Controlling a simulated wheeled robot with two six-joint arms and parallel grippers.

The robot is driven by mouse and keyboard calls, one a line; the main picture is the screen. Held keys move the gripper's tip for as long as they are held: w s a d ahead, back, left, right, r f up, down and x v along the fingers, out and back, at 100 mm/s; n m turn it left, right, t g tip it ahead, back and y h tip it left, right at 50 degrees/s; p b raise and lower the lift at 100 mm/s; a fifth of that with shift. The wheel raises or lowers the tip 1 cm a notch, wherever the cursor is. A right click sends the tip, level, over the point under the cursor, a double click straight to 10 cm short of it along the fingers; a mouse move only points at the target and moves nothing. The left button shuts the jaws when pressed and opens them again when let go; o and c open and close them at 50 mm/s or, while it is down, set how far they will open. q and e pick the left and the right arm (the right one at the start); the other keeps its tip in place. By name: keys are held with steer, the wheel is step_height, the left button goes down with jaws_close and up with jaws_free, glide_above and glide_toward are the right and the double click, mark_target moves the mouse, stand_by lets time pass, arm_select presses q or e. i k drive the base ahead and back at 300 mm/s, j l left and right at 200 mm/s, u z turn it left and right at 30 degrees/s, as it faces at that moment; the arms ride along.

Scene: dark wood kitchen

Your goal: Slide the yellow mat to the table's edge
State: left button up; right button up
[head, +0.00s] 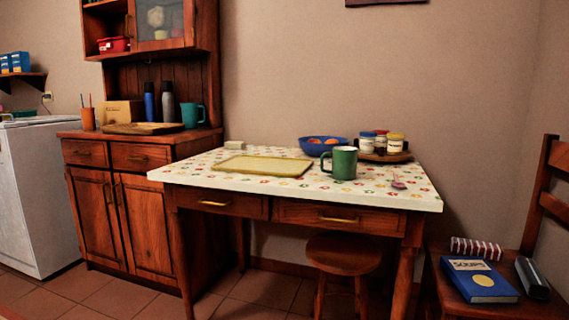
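The yellow mat (262,166) lies flat on the left half of the table, a little back from the front edge. Nothing rests on it. The table (230,182) has a white top with a fruit-like pattern and two drawers below. A green mug (344,163) stands upright to the right of the mat, apart from it. Neither of my grippers shows in the head view.
A blue bowl (323,146) with orange contents and several jars (381,143) on a round board stand behind the mug. A stool (343,254) is under the table.

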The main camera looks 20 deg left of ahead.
mark_target(286, 167)
steer(key=i+j+z, duration=0.15)
steer(key=i+j, duration=0.2)
steer(key=i+j+z, duration=0.15)
steer(key=i+j, duration=0.2)
steer(key=j, duration=0.15)
steer(key=i+j+z, duration=0.15)
steer(key=i+j, duration=0.15)
steer(key=j, duration=0.2)
